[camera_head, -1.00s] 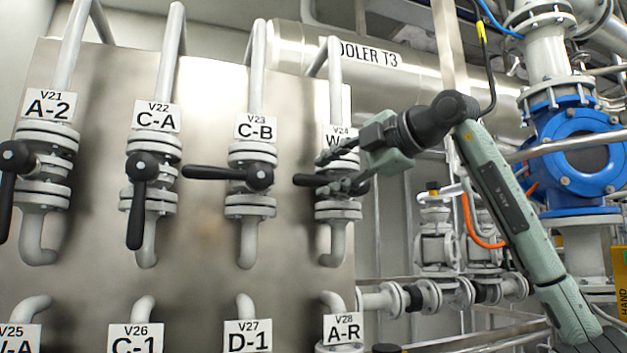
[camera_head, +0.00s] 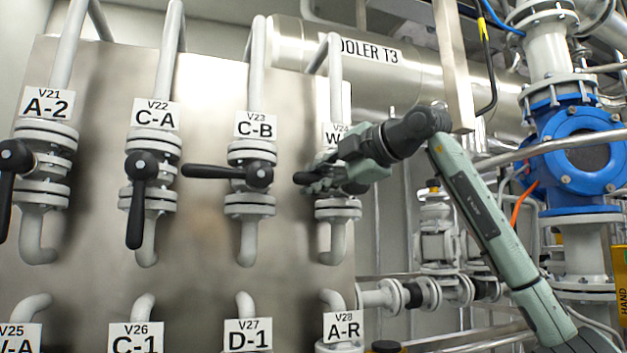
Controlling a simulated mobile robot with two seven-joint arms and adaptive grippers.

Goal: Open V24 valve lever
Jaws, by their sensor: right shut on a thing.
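The V24 valve (camera_head: 338,208) is the rightmost in the upper row of the panel, with its label (camera_head: 335,134) partly covered by my gripper. Its black lever (camera_head: 300,179) points left, about horizontal, and only its left tip and part of its hub show. My right gripper (camera_head: 318,177) reaches in from the right and is shut on the V24 lever near its left end. The fingers hide the middle of the lever. My left gripper is not in view.
The V23 lever (camera_head: 214,172) points left, close to V24. The V22 lever (camera_head: 136,213) and V21 lever (camera_head: 6,200) hang down. The V28 label (camera_head: 343,328) is below V24. A blue valve (camera_head: 583,158) and pipes stand at the right.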

